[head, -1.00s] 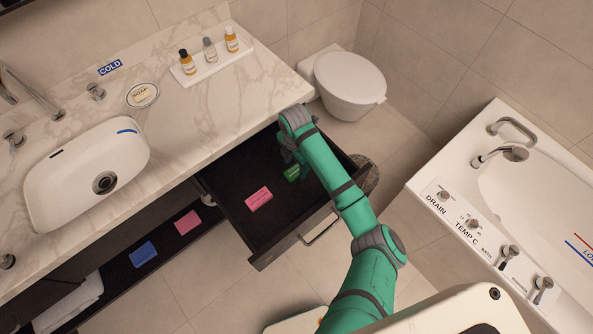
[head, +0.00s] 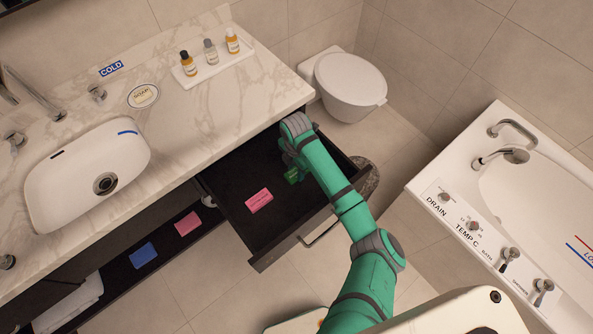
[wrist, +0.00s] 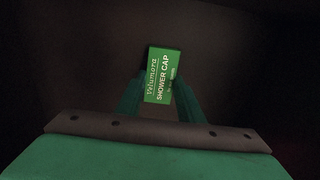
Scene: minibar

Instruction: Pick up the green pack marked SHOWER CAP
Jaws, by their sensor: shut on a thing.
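The green pack (wrist: 162,72) marked SHOWER CAP is between my gripper's fingers (wrist: 158,92) in the wrist view, its printed face toward the camera. My gripper is shut on it. In the head view the green pack (head: 291,176) shows at the right part of the open dark drawer (head: 225,192), partly hidden by my arm. My gripper (head: 290,163) is inside the drawer there and mostly hidden behind my wrist. Whether the pack touches the drawer floor I cannot tell.
A pink pack (head: 259,201) lies in the same drawer, left of my gripper. The marble counter (head: 230,93) overhangs the drawer's back. A blue pack (head: 143,255) and another pink pack (head: 187,223) lie on a lower shelf. The toilet (head: 349,85) stands behind.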

